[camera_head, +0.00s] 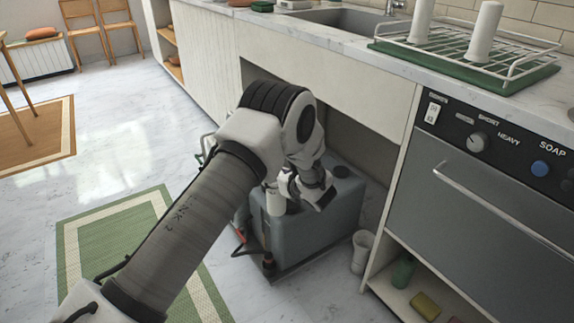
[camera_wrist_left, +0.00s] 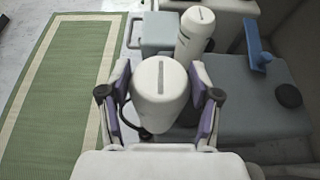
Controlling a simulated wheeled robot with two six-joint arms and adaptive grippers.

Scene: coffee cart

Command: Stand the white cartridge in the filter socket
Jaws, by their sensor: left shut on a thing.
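My left gripper (camera_head: 306,188) reaches down over a grey tank unit (camera_head: 320,222) under the counter. In the left wrist view its purple-padded fingers (camera_wrist_left: 160,106) are shut on a white cartridge (camera_wrist_left: 162,84) with a slot in its top, one finger on each side. A second white slotted cylinder (camera_wrist_left: 197,34) stands just beyond it. In the head view a white cylinder (camera_head: 275,203) shows beside the gripper; I cannot tell which of the two it is. The cartridge's lower end and any socket below it are hidden. My right gripper is not in view.
The tank has a black cap (camera_wrist_left: 288,95) and a blue lever (camera_wrist_left: 256,45). A white cup (camera_head: 362,251) stands on the floor to its right, near the appliance (camera_head: 470,215). A green rug (camera_head: 130,245) lies left.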

